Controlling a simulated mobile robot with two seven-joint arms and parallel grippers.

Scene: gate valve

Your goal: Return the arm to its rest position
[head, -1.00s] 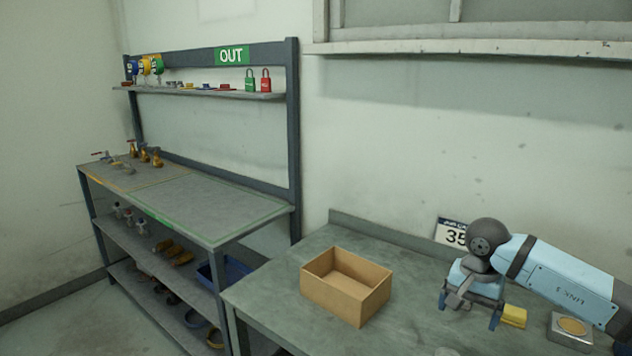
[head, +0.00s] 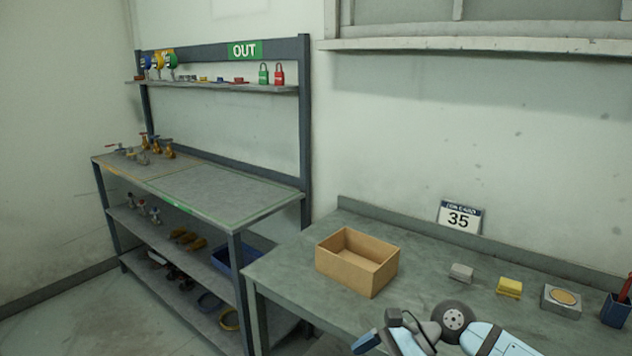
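My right gripper (head: 379,330) is low in the head view, in front of the table's near edge. It points left, with its two fingers apart and nothing seen between them. The lower part of its arm is cut off by the bottom of the picture. My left gripper is not in view.
An open cardboard box (head: 357,263) stands on the grey-green table (head: 420,290). To its right are a grey block (head: 461,272), a yellow block (head: 509,287), a tin in a square holder (head: 562,300) and a blue cup (head: 614,311). A shelf rack (head: 235,200) stands left.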

